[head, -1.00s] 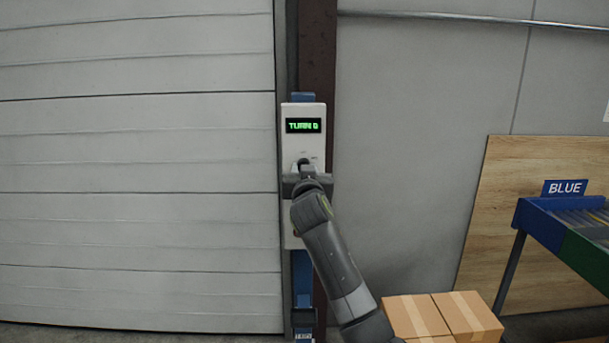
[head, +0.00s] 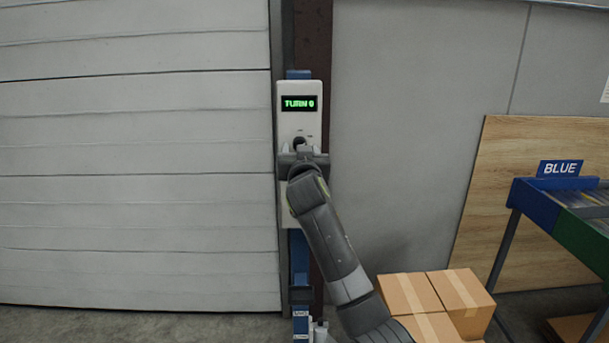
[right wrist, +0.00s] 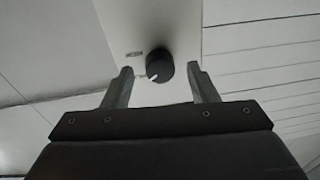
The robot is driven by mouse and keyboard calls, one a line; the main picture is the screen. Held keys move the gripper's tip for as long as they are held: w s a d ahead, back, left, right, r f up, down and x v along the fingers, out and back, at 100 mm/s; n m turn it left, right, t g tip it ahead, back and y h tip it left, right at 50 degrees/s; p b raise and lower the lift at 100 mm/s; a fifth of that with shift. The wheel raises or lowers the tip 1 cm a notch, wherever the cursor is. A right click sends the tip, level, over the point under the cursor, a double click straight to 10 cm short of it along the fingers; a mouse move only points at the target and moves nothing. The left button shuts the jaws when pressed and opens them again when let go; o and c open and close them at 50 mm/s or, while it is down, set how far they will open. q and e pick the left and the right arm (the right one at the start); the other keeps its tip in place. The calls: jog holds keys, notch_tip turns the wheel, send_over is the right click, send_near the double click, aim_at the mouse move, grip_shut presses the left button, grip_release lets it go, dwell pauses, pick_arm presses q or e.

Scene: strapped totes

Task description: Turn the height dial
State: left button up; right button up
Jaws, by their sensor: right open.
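The height dial (right wrist: 159,66) is a round black knob with a white pointer mark on a pale control panel. In the right wrist view it sits just beyond and between the fingertips of my right gripper (right wrist: 160,76), which is open, with a gap on each side. In the head view the white control box (head: 288,127) hangs on a post, and its green display (head: 299,104) reads "TURN 0". My right gripper (head: 300,150) is in front of the lower box and hides part of it; only the dark top of the dial shows there. My left gripper is not in view.
Taped cardboard boxes (head: 463,290) stand on the floor at the lower right. A rack with a "BLUE" sign (head: 560,168) is at the right, before a wooden board (head: 485,200). A pale panelled door (head: 135,220) fills the left.

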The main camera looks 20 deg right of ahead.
jog(key=b+v, duration=0.2)
jog(key=v, duration=1.4)
jog(key=shift+b, duration=0.3)
jog(key=shift+s+a, duration=0.1)
jog(key=shift+s, duration=0.05)
